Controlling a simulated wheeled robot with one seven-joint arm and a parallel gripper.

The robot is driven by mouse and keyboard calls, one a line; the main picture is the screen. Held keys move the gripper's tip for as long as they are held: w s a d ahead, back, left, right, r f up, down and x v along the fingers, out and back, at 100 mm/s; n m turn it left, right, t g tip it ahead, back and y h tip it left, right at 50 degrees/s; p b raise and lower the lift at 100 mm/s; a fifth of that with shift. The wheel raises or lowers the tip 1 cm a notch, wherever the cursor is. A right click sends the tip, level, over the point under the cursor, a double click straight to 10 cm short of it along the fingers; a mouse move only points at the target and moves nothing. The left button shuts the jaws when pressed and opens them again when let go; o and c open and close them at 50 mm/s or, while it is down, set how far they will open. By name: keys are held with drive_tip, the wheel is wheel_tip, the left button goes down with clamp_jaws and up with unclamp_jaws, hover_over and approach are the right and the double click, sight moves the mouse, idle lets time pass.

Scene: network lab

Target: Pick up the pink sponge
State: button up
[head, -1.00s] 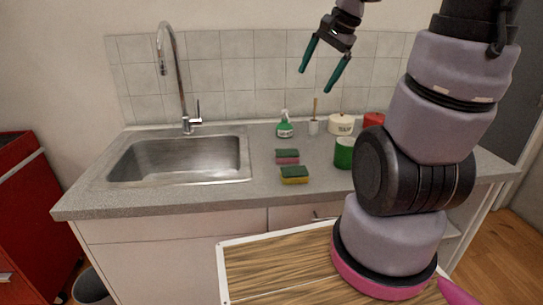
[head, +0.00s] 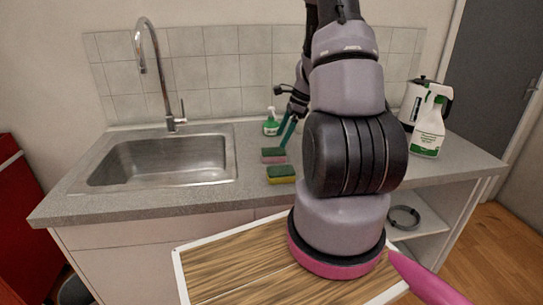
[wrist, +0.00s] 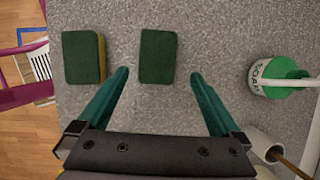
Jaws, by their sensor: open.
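The pink sponge (head: 274,155) lies on the counter behind the yellow sponge (head: 281,174); both have green tops. In the wrist view, the pink sponge (wrist: 158,56) shows only its green top, and the yellow sponge (wrist: 84,57) is to its left. My gripper (head: 285,139) is above the counter by the pink sponge, partly hidden by my arm. In the wrist view my gripper (wrist: 159,75) is open and empty. Its teal fingertips appear on either side of the pink sponge's near end, with gaps. I cannot tell the height left.
A green soap bottle (head: 271,122) stands behind the sponges; it also shows in the wrist view (wrist: 278,77). A white holder (wrist: 262,145) with a stick is close to the right finger. The sink (head: 160,160) is left. A spray bottle (head: 429,125) and kettle stand right.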

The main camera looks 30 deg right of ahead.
sight(275, 151)
drive_tip(key=x, duration=0.6)
drive_tip(key=shift+s+a+f, duration=0.1)
drive_tip(key=shift+a+f, duration=0.15)
drive_tip(key=shift+f, duration=0.1)
drive_tip(key=c, duration=1.3)
